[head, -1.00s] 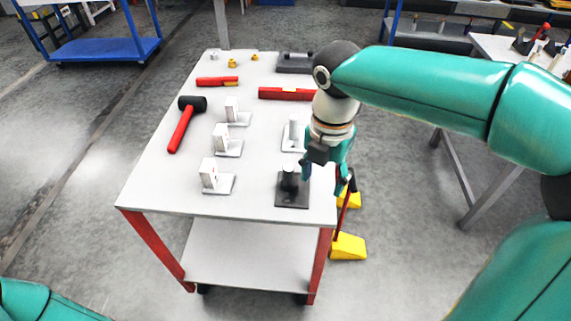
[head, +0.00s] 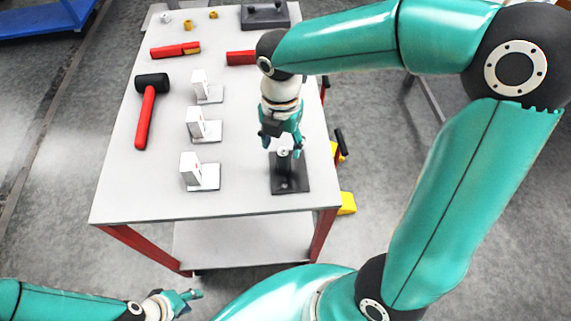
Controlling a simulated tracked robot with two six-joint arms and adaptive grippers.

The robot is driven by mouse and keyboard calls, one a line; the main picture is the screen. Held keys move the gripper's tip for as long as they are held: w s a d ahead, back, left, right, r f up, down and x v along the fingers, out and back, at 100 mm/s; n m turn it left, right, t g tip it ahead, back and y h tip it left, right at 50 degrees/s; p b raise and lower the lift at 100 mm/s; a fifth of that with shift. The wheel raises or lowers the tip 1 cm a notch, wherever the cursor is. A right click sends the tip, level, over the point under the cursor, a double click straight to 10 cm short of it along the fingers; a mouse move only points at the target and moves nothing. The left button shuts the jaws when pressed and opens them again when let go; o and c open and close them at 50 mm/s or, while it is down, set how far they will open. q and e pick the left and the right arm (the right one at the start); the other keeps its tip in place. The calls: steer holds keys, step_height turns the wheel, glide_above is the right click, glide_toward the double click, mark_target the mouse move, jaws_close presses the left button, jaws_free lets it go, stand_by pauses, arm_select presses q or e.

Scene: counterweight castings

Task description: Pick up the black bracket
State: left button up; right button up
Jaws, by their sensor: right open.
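The black bracket (head: 291,186) stands on the near right part of the white table top, with a flat dark base plate and an upright part. My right gripper (head: 283,146) points down at the top of the upright, its fingers apart, one to each side of the upright's top as seen here. I cannot tell whether they touch it. My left gripper (head: 190,300) is low at the bottom left, in front of the table and far from the bracket. It is too small to tell whether its fingers are apart.
Several white brackets (head: 204,177) stand in a column left of the black one. A mallet (head: 145,122) lies at the left. Red tools (head: 176,50), small brass parts (head: 188,25) and a dark block (head: 265,15) are farther back. The table's near edge (head: 215,217) is close to the bracket.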

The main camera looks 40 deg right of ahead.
mark_target(283, 163)
steer(key=shift+d+f, duration=0.15)
steer(key=shift+f, duration=3.85)
jaws_close()
steer(key=shift+r, duration=0.1)
